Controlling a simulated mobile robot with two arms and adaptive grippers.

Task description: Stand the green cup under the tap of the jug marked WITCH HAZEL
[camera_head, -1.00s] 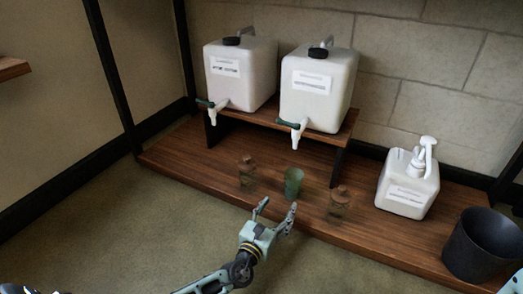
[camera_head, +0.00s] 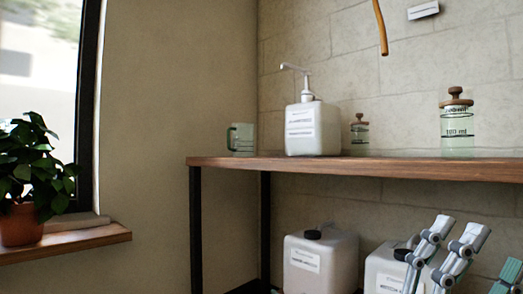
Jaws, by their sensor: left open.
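Two white jugs with dark caps stand low under the upper shelf, a left one (camera_head: 318,262) and a right one (camera_head: 384,268). Their labels are too small to read, and their taps are below the picture. My left gripper (camera_head: 459,229) is at the lower right, open and empty, with its fingers pointing up and partly covering the right jug. The small green cup of the lower shelf is out of view. A greenish mug with a dark green handle (camera_head: 242,138) stands on the upper shelf's left end.
The wooden upper shelf (camera_head: 360,166) carries a white pump jug (camera_head: 313,130) and two glass jars, a small one (camera_head: 359,136) and a larger one (camera_head: 457,128). A potted plant (camera_head: 30,180) stands on the left sill.

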